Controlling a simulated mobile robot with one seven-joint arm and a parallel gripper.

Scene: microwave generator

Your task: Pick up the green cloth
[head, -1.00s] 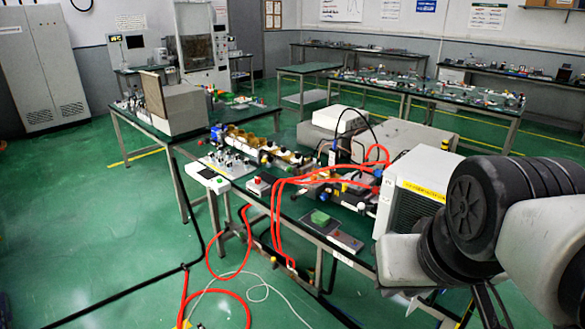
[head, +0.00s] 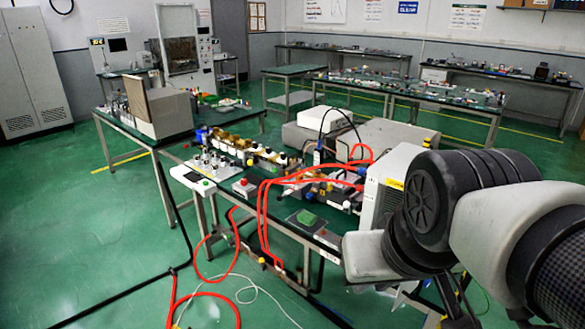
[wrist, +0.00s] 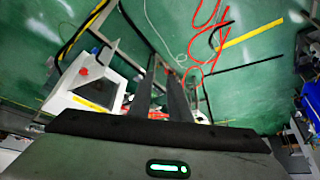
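A small green cloth-like piece (head: 308,219) lies on a dark plate near the front edge of the workbench in the head view. I cannot make it out in the wrist view. My arm comes in from the right in the head view, and the piece lies to the left of it. In the wrist view my gripper (wrist: 160,75) has its two dark fingers apart, with a gap between them and nothing seen held. The fingertips cannot be made out clearly in the head view.
A white box-shaped unit (head: 389,185) stands on the bench close to my arm. Red hoses (head: 263,200) run over the bench edge to the floor. A red-button box (head: 244,187) sits left of the plate. Green floor (head: 100,235) is open at left.

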